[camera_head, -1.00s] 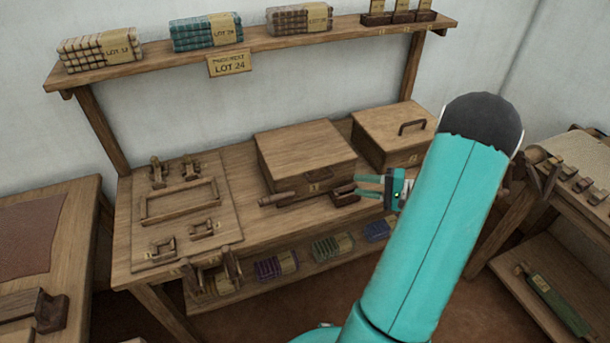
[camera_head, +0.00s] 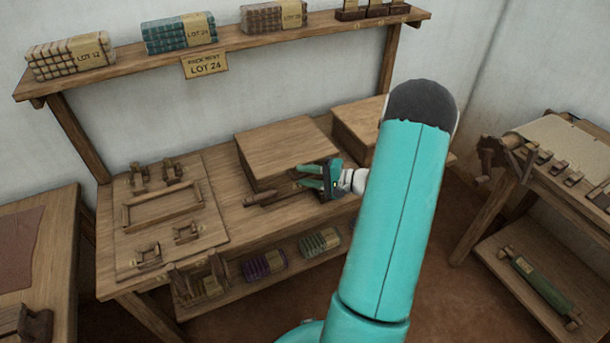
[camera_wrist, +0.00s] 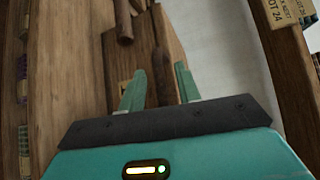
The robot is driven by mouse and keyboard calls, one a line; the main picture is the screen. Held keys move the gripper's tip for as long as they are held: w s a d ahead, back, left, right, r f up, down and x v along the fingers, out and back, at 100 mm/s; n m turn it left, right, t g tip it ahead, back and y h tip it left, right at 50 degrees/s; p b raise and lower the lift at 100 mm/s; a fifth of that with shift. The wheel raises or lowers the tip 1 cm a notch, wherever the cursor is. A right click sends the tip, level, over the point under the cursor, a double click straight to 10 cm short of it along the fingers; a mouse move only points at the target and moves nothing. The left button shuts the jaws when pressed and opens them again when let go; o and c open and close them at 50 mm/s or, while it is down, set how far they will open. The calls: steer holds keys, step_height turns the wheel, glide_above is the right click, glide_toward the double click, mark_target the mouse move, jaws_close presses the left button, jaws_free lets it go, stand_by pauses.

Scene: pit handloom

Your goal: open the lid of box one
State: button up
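Two plain wooden boxes stand side by side on the bench: a left box (camera_head: 285,148) and a right box (camera_head: 358,125), partly hidden behind my arm. Both lids look closed. I cannot read which is box one. My gripper (camera_head: 299,177) is at the left box's front right corner, its fingers pointing left. In the wrist view the fingers (camera_wrist: 160,72) are apart, with a dark wooden bar (camera_wrist: 162,78) showing between them. I cannot tell whether they touch it.
A rounded wooden rod (camera_head: 262,199) lies before the left box. A board with a frame and small blocks (camera_head: 150,245) covers the bench's left end. A shelf (camera_head: 215,47) with cloth stacks runs above. A lot sign (camera_head: 205,64) hangs under it. Another loom stand (camera_head: 480,215) is at right.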

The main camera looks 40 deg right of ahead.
steer(key=shift+w+a, duration=0.2)
steer(key=shift+w, duration=0.2)
jaws_close()
